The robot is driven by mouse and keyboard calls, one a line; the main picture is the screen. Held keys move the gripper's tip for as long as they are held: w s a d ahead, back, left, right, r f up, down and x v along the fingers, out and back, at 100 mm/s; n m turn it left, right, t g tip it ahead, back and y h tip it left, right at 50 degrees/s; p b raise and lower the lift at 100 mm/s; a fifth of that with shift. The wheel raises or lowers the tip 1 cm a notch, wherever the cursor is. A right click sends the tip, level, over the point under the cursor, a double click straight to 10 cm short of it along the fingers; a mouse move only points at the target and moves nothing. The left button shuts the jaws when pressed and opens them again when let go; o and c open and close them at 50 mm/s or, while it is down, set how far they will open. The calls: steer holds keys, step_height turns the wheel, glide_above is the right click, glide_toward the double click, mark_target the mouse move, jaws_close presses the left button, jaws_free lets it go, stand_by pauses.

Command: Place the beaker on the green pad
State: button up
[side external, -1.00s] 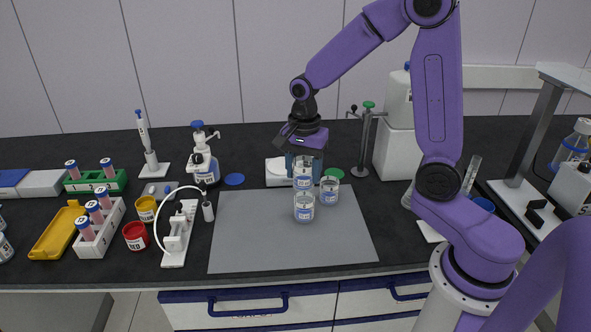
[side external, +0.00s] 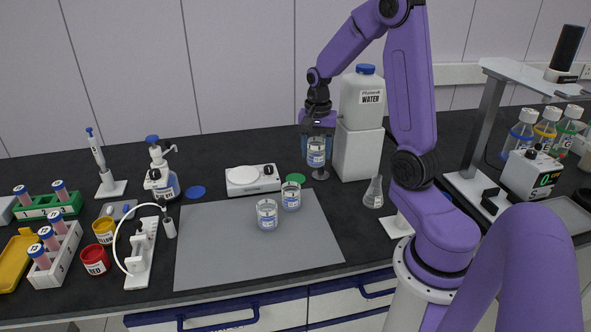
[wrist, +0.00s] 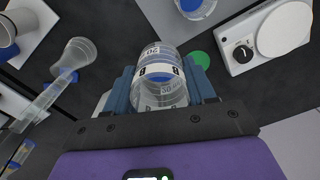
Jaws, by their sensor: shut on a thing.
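My gripper (side external: 317,138) is shut on a clear beaker (side external: 316,154) with a blue-and-white label. It holds the beaker upright in the air, up and to the right of the green pad (side external: 295,178) in the side view. In the wrist view the held beaker (wrist: 160,75) sits between the blue fingers (wrist: 161,88), with the green pad (wrist: 201,59) beside it, partly hidden by a finger. The green pad is a small flat disc on the dark bench, just behind the grey mat, and looks empty.
Two similar beakers, one at the front (side external: 267,215) and one nearer the pad (side external: 291,197), stand on the grey mat (side external: 230,255). A white hotplate (side external: 253,180) is left of the pad. A white block with a water bottle (side external: 363,100) and a flask (side external: 373,192) stand to the right.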

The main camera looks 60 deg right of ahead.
steer(key=w+d+f, duration=0.1)
steer(key=w+f, duration=0.1)
steer(key=w, duration=0.1)
steer(key=w+d+f, duration=0.2)
steer(key=w+f, duration=0.1)
steer(key=w+d+f, duration=0.1)
steer(key=w+f, duration=0.2)
steer(key=shift+w+d+f, duration=0.1)
steer(key=shift+w+d, duration=0.15)
steer(key=shift+d, duration=0.15)
steer(key=shift+w+d+f, duration=0.1)
steer(key=shift+w+f, duration=0.05)
steer(key=shift+f, duration=1.6)
steer(key=shift+f, duration=0.15)
steer(key=o, duration=1)
steer(key=shift+o, duration=0.2)
